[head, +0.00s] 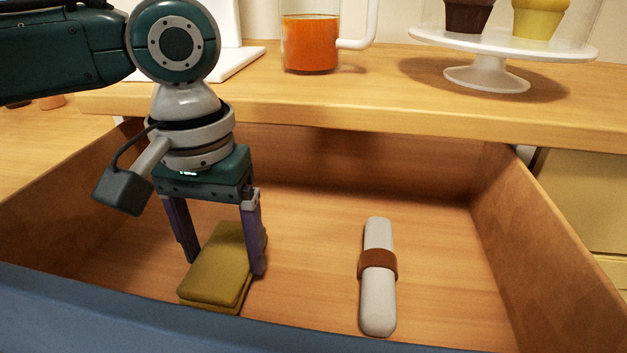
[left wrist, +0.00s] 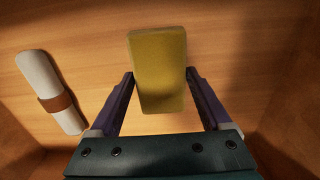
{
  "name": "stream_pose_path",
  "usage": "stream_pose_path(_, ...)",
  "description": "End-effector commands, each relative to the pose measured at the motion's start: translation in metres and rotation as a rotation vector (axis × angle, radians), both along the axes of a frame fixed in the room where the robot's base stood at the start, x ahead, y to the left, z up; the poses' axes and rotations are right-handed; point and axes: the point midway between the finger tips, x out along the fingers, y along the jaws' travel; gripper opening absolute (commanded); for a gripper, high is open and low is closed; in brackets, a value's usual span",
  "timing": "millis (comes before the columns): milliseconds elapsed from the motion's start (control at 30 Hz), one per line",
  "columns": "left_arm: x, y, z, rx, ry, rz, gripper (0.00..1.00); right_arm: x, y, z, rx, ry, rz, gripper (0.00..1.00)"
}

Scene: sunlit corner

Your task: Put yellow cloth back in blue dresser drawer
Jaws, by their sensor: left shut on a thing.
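The yellow cloth (head: 217,268) is a folded, olive-yellow block inside the open drawer (head: 330,210), at its left front part. My left gripper (head: 225,265) points down into the drawer and is shut on the cloth, one finger on each side. In the left wrist view the cloth (left wrist: 158,60) sits between the two purple fingers (left wrist: 159,76). The cloth is at or just above the wooden drawer floor; I cannot tell if it touches. The drawer's blue front (head: 120,318) runs along the bottom of the head view. My right gripper is not in view.
A pale rolled item with a brown band (head: 377,285) lies in the drawer, right of the cloth; drawer floor is bare between them. On the top above stand a glass mug of orange drink (head: 310,45) and a white cake stand (head: 490,45) with cupcakes.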

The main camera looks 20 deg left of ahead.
Motion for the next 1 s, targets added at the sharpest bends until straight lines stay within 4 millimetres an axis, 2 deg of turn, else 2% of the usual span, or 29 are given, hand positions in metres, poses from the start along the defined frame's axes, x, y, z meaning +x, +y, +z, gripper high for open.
stream_pose_path(67, 0.0, 0.0, -0.008, -0.001, -0.001, 0.0, 0.37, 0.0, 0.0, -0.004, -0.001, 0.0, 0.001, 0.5)
stream_pose_path(433, 0.0, 0.0, -0.01, -0.001, 0.0, -0.001, 0.37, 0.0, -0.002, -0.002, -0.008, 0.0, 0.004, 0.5)
stream_pose_path(467, 0.0, 0.0, -0.01, 0.0, 0.0, -0.001, 0.82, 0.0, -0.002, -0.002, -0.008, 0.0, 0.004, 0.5)
stream_pose_path(600, 0.0, 0.0, -0.01, -0.001, -0.001, -0.001, 0.98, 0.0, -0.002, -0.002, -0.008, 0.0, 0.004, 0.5)
stream_pose_path(867, 0.0, 0.0, -0.009, -0.001, -0.002, -0.001, 1.0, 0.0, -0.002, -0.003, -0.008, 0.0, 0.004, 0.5)
stream_pose_path(1000, 0.001, 0.0, 0.006, -0.001, -0.002, 0.0, 1.0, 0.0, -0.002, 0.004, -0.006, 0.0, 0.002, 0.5)
